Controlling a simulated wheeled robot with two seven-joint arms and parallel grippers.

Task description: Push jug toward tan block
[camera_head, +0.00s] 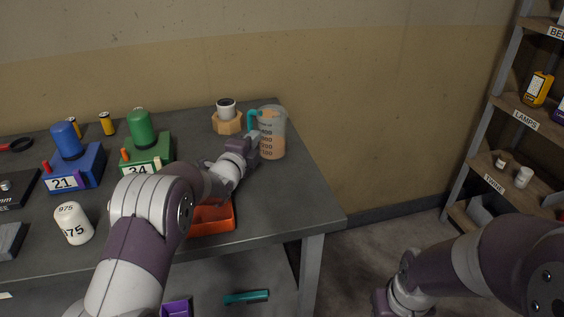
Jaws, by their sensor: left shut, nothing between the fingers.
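The clear measuring jug (273,139) with dark markings and a teal handle stands upright near the right end of the grey table. The tan block (227,123), many-sided, is behind and to the left of it, with a white cup (226,108) of dark content on top. My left gripper (255,142) is shut and empty at the jug's left side, below the handle; I cannot tell whether it touches. My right gripper (385,303) is low at the bottom edge, away from the table, its fingers not clearly visible.
An orange tray (212,219) lies under my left forearm. A green block numbered 34 (146,153), a blue block numbered 21 (75,168) and a white container (73,223) stand to the left. The table's right edge is close to the jug. Shelves stand at far right.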

